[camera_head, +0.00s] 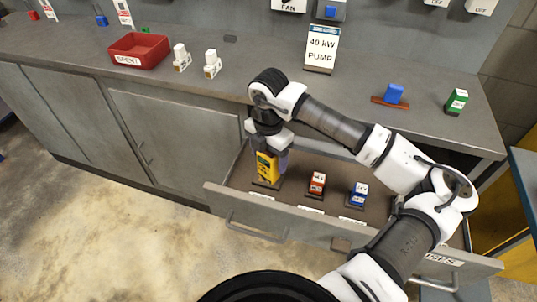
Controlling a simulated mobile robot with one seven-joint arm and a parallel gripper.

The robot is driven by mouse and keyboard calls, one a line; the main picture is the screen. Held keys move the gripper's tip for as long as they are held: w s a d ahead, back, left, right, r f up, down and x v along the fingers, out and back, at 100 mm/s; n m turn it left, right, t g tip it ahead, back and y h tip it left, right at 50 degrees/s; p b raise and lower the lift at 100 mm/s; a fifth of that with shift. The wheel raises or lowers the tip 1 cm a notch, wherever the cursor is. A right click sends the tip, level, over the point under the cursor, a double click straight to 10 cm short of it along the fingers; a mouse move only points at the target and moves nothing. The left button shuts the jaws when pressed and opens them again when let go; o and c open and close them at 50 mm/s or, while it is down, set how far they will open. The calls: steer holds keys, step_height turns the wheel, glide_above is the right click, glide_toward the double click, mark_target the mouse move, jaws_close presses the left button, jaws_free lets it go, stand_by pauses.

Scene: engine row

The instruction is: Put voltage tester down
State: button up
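The yellow voltage tester (267,168) stands roughly upright in the left part of the open drawer (225,199), on or just above a dark base. I cannot tell whether it touches the base. My gripper (276,155) points down from above at the tester's top. One finger shows close against the tester's right side; the other is hidden. Whether the fingers press on it cannot be made out.
A red block (317,183) and a blue block (358,194) stand in the drawer to the tester's right, with labels in front. My arm crosses the drawer's right part.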

steer(key=shift+r+p, duration=0.25)
steer(key=shift+p, duration=0.1)
steer(key=shift+r+b, duration=0.35)
step_height(320, 180, up, 11)
steer(key=shift+r+b, duration=0.1)
steer(key=shift+b, duration=0.9)
steer(key=shift+s, duration=0.1)
